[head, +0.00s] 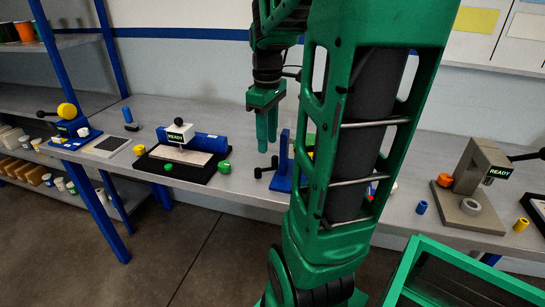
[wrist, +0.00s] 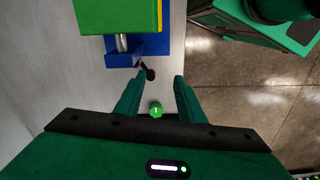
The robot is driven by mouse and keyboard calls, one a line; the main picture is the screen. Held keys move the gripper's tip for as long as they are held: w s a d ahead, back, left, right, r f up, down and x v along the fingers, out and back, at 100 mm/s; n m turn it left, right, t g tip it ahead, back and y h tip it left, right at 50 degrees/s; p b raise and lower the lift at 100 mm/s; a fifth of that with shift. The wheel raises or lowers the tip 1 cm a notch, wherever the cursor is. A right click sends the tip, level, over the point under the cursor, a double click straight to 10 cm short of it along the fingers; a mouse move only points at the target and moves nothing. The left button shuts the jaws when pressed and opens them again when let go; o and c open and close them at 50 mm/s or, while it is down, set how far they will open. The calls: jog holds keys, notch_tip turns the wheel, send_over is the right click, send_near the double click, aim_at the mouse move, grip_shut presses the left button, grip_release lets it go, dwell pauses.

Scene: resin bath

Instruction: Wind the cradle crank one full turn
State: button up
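The cradle (head: 284,168) is a blue stand on the bench, partly hidden behind my green arm in the head view. Its black crank (head: 261,172) sticks out on the left side and has a dark round knob. In the wrist view the blue cradle (wrist: 125,60) carries a green block with a yellow edge, and the crank knob (wrist: 151,75) shows near the fingertip line. My gripper (head: 267,143) points down above the crank. In the wrist view its fingers (wrist: 158,80) are spread apart, with the knob between or just beyond the tips. I see no contact.
A green round knob (wrist: 156,110) shows between the fingers. On the bench (head: 240,187), a black tray (head: 152,168) with a blue roller device stands left. A grey press (head: 470,190) and a blue cup (head: 421,207) stand right. A green-framed bin (head: 413,250) is at lower right.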

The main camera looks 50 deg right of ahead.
jog(key=w+d+n, duration=0.2)
jog(key=d+n, duration=0.1)
jog(key=d, duration=0.3)
jog(key=f, duration=1)
jog(key=shift+s+a, duration=0.1)
jog(key=shift+a, duration=0.2)
grip_shut()
